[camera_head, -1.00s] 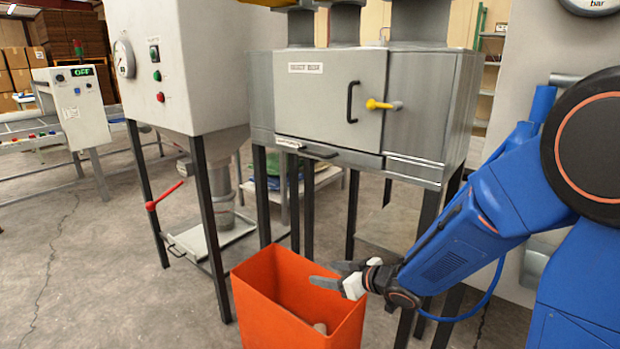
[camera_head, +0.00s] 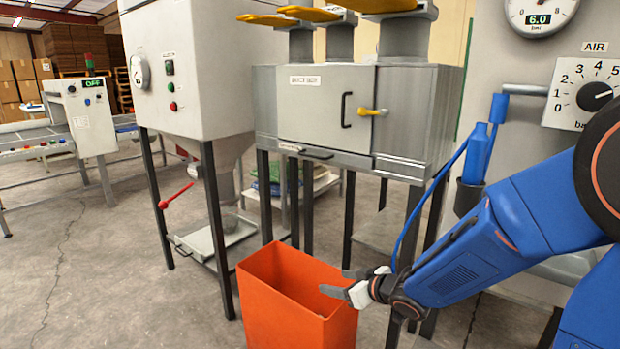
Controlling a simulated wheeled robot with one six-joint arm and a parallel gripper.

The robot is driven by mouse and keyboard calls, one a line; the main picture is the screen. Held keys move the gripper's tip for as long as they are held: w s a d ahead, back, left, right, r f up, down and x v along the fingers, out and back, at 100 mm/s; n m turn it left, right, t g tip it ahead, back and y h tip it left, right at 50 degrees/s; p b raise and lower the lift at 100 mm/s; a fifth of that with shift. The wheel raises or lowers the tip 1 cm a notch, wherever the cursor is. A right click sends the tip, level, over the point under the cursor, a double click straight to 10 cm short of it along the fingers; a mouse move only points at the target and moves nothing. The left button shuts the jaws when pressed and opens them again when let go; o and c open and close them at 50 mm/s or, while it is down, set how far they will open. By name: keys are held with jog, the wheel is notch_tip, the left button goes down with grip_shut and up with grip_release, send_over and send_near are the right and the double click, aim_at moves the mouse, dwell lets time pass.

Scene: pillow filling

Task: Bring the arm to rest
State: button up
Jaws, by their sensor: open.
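My gripper (camera_head: 346,283) is at the end of my blue arm, at the lower middle right of the picture. Its two grey fingers are apart, pointing left, and nothing shows between them. The gripper is at the right rim of an orange bin (camera_head: 287,306), with its fingers over or just beside the opening. I cannot tell whether they touch the rim. A small pale thing in the bin's bottom is barely visible.
A metal cabinet (camera_head: 310,105) with a yellow-handled door stands behind the bin. A hopper machine (camera_head: 180,75) with a red lever (camera_head: 176,196) stands left of it. A panel with a gauge (camera_head: 540,15) and dial is at the right. Floor at left (camera_head: 100,260) is clear.

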jog(key=s+d+r+m+h, duration=0.3)
jog(key=s+d+r+h, duration=0.15)
jog(key=d, duration=0.45)
jog(key=s+d+r+m+h, duration=0.35)
jog(key=s+d, duration=0.25)
jog(key=d, duration=0.4)
jog(key=s+d+r+m+g, duration=0.1)
jog(key=s+g, duration=0.3)
jog(key=s, duration=1.7)
jog(key=shift+d+m+g, duration=0.4)
jog(key=shift+m, duration=0.05)
jog(key=shift+c, duration=0.3)
